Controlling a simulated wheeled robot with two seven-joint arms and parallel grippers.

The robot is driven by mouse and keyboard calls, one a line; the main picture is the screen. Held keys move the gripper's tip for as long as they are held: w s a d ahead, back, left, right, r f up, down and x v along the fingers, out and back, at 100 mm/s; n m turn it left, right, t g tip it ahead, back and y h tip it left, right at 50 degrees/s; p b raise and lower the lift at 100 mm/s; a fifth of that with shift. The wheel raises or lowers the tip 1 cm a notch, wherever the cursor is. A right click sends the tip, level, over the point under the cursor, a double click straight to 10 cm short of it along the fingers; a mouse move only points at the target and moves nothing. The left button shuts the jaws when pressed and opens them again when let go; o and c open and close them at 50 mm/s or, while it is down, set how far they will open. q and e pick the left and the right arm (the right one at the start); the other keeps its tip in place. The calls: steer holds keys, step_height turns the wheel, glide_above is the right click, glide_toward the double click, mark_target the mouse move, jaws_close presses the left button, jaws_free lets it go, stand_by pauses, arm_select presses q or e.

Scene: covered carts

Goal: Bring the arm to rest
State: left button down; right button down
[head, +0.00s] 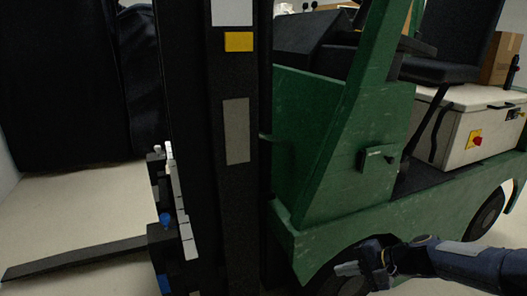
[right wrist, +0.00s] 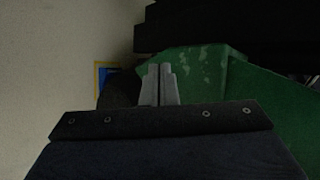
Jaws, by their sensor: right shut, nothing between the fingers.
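My right arm (head: 455,262) comes in from the lower right in the head view. Its gripper (head: 347,269) is in front of the green vehicle's lower body, near the front wheel. In the right wrist view the two grey fingers (right wrist: 159,84) are together, shut with nothing between them. The green bodywork (right wrist: 195,65) shows just beyond and to the right of the fingers. I cannot tell whether the gripper touches it. My left gripper is not in view.
A green forklift (head: 335,150) with a black mast (head: 217,190) fills the middle and right. A dark fork (head: 75,259) reaches left low over the pale floor (head: 80,205). Black covers (head: 70,80) hang at the back left. Clear floor shows at left.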

steer(key=s+a+r+n+h, duration=0.1)
steer(key=s+r+n, duration=0.25)
steer(key=s, duration=0.45)
steer(key=s+r+n+h, duration=0.2)
steer(key=s+r, duration=0.3)
steer(key=s, duration=0.4)
steer(key=s+f+n+h, duration=0.2)
steer(key=s+f+n, duration=0.1)
steer(key=s, duration=0.8)
step_height(320, 180, up, 31)
steer(key=p, duration=3)
steer(key=shift+d+p, duration=0.3)
steer(key=shift+p, duration=0.05)
steer(key=shift+m, duration=0.25)
